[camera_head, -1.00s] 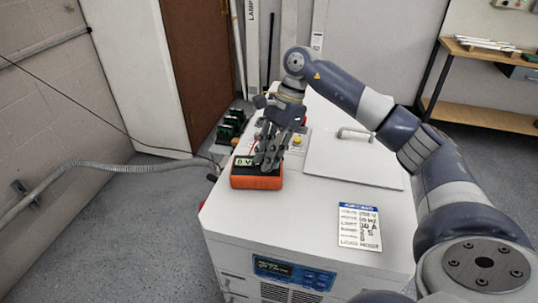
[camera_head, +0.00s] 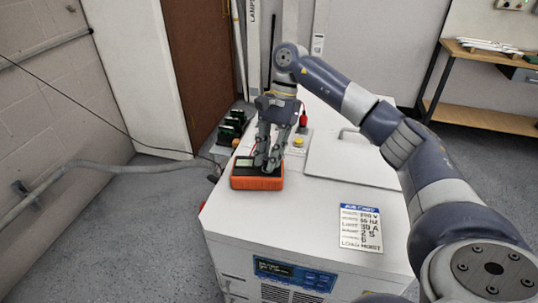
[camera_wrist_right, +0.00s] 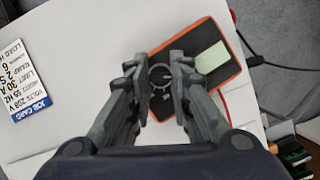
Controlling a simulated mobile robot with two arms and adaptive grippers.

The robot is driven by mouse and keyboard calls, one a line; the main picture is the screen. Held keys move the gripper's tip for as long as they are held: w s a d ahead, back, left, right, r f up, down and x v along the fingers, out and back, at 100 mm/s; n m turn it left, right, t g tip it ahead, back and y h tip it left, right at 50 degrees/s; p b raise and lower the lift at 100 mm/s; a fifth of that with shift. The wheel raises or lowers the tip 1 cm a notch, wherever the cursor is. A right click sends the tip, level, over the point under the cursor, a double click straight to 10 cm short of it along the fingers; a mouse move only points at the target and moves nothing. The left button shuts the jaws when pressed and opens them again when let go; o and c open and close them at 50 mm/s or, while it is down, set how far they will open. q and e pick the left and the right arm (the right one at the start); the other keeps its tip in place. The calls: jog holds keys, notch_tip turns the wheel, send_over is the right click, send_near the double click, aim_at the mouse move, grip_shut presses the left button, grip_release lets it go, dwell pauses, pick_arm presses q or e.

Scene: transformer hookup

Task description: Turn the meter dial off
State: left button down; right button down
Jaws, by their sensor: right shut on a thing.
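The meter (camera_head: 256,183) is an orange box with a black face, lying on the white cabinet top. Its screen (camera_wrist_right: 212,58) is pale green and I see no digits on it. The round dial (camera_wrist_right: 160,76) sits on the black face beside the screen. My right gripper (camera_head: 266,167) points down over the meter. In the right wrist view its fingers (camera_wrist_right: 160,73) are shut on the dial, one on each side. The fingers hide the dial in the head view. My left gripper is not in view.
The white cabinet (camera_head: 320,200) carries a job card (camera_head: 361,228) and a raised lid panel (camera_head: 350,160). A yellow button (camera_head: 298,142) and a red plug-like piece (camera_head: 303,118) are just behind my gripper. Green-black blocks (camera_head: 230,128) stand beyond the cabinet's left edge.

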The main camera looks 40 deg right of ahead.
jog(key=c, duration=1.4)
grip_release()
jog(key=shift+c, duration=0.2)
jog(key=v, duration=1.2)
